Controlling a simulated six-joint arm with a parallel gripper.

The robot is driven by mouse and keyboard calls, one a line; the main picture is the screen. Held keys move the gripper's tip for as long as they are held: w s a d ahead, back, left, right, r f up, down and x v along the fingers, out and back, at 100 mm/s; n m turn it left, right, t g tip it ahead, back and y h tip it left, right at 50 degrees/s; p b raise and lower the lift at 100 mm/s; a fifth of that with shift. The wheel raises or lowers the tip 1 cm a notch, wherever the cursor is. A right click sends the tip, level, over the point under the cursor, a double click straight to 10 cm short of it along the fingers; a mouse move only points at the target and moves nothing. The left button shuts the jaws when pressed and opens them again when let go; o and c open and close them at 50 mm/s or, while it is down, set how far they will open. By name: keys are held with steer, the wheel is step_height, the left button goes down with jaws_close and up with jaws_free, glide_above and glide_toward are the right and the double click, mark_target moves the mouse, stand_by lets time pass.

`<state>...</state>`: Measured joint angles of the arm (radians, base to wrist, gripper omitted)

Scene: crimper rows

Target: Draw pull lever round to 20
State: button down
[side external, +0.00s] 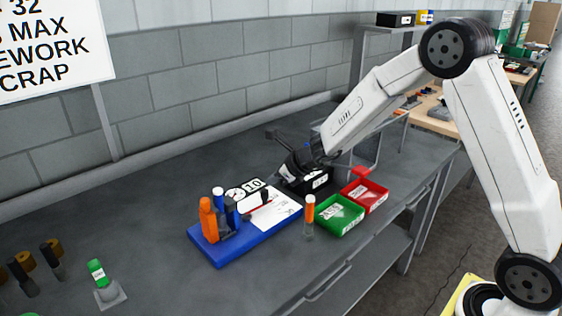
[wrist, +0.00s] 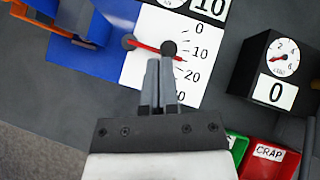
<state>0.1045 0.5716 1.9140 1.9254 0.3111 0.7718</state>
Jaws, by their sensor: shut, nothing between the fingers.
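The pull lever is a red arm with a black knob (wrist: 168,47), lying over a white scale plate (wrist: 150,75) in the wrist view. Its red tip points between 10 and 20, nearer 10. The scale reads 0, 10, 20 and a partly cut-off number below. The plate lies on a blue base (side external: 225,253), where the red lever (side external: 258,214) also shows in the side view. My gripper (wrist: 161,62) is shut and empty, its fingertips just below the knob in the wrist view; I cannot tell whether they touch it.
A card reading 10 (side external: 253,184) stands at the back of the base. A black gauge box (wrist: 275,70) reading 0 is to the right. The bench's left side has free room.

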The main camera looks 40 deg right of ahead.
steer(key=w+a+r+n+g+y, duration=0.25)
steer(key=w+a+n, duration=0.2)
steer(key=n, duration=1.05)
steer(key=w+d+r+n+g+h, duration=0.1)
steer(key=d+n+h, duration=0.4)
steer(key=n, duration=0.6)
steer(key=shift+w+d+r+g+h, duration=0.45)
steer(key=shift+g+h, duration=0.3)
steer(key=shift+g, duration=0.2)
steer(key=shift+w+f, duration=0.1)
steer(key=shift+f, duration=0.1)
steer(key=x, duration=0.9)
steer(key=shift+w+f, duration=0.15)
steer(key=shift+f, duration=0.15)
steer(key=shift+s+a, duration=0.35)
steer(key=shift+s, duration=0.5)
steer(key=shift+s+a, duration=0.4)
steer(key=shift+s, duration=0.55)
